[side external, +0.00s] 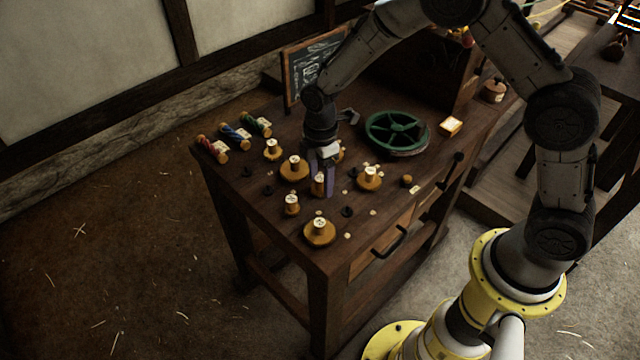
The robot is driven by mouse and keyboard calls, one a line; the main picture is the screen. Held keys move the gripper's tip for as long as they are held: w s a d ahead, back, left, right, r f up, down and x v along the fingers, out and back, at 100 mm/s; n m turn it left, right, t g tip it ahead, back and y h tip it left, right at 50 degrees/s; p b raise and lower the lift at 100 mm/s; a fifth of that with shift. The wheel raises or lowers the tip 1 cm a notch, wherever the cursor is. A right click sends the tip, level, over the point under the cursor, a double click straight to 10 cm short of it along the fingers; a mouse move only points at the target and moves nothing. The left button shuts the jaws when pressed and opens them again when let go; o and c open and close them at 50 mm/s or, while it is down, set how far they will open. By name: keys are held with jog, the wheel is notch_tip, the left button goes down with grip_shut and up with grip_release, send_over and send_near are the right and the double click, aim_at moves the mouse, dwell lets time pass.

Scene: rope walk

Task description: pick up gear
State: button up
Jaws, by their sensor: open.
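Several brass-coloured, gear-like round pieces with pale tops stand on the wooden workbench (268,212). A wide one (294,170) is left of my gripper, another (369,180) is to the right, and one (319,233) is near the front corner. A smaller piece (291,205) stands at the front left. My gripper (322,184) points down with purple fingers open, at a narrow brass piece (317,186). That piece appears between or just beside the fingers; contact cannot be told. Another piece behind the gripper is mostly hidden.
A green spoked wheel (396,131) lies behind right of my gripper. Three coloured spools (236,136) lie at the bench's left end. A chalkboard (314,66) stands at the back. Small dark and pale bits lie among the pieces. A glowing pale block (450,126) is at right.

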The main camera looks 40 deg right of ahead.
jog(key=shift+c, duration=0.3)
grip_shut()
jog(key=shift+r, duration=0.1)
jog(key=shift+r, duration=0.65)
jog(key=s+d+r, duration=0.2)
jog(key=s+r, duration=1.1)
jog(key=r, duration=0.2)
jog(key=shift+s+d+r, duration=0.25)
jog(key=shift+s+d, duration=0.05)
jog(key=shift+s, duration=0.1)
